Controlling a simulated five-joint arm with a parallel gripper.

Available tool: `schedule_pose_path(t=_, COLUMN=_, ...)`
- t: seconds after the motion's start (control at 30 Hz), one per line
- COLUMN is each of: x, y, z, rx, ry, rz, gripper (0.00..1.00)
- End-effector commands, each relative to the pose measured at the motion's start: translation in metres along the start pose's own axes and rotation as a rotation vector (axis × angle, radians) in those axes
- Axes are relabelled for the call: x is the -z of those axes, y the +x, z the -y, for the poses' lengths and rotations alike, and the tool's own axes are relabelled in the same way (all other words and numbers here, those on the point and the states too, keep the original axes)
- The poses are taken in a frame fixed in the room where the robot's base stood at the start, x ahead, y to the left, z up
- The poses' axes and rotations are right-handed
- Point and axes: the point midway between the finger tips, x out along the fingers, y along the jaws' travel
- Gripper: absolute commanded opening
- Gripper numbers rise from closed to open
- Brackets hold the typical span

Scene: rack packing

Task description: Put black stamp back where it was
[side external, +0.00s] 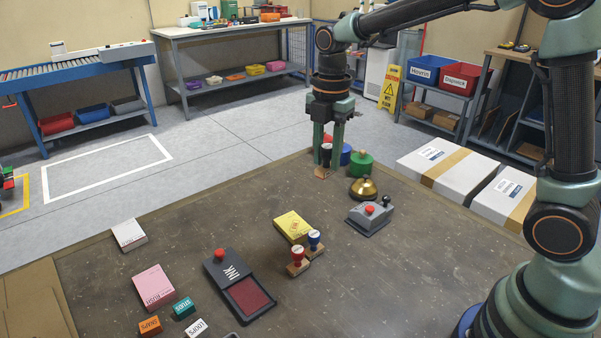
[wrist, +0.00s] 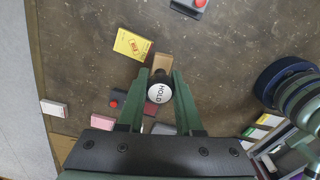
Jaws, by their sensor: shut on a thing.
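The black stamp (side external: 326,152) is upright between the fingers of my gripper (side external: 328,160), near the far edge of the table. Its pale wooden base (side external: 322,173) shows below the fingertips; I cannot tell whether it touches the table. In the wrist view, the stamp's white round top (wrist: 159,94) reads HOLD, between the two green fingers of my gripper (wrist: 160,77). A red stamp (side external: 297,257) and a blue stamp (side external: 314,241) stand side by side nearer the table's middle, beside a yellow box (side external: 293,225).
A blue object (side external: 346,155) and a green knobbed object (side external: 362,164) stand right of my gripper, then a brass bell (side external: 363,189) and a grey device (side external: 369,217). An ink pad (side external: 222,271) and small boxes lie front left. The table left of my gripper is clear.

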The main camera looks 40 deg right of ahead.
Motion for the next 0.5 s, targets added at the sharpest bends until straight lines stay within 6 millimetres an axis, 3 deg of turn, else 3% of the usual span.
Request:
schedule_pose_path(t=0.13, x=-0.002, y=-0.016, z=0.016, rx=-0.002, ry=0.103, rz=0.0, gripper=0.0)
schedule_pose_path(t=0.27, x=-0.003, y=-0.016, z=0.023, rx=0.002, ry=0.141, rz=0.0, gripper=0.0)
schedule_pose_path(t=0.37, x=-0.003, y=-0.001, z=0.024, rx=0.006, ry=0.148, rz=-0.001, gripper=0.0)
schedule_pose_path(t=0.5, x=-0.002, y=0.033, z=0.025, rx=0.007, ry=0.146, rz=-0.001, gripper=0.0)
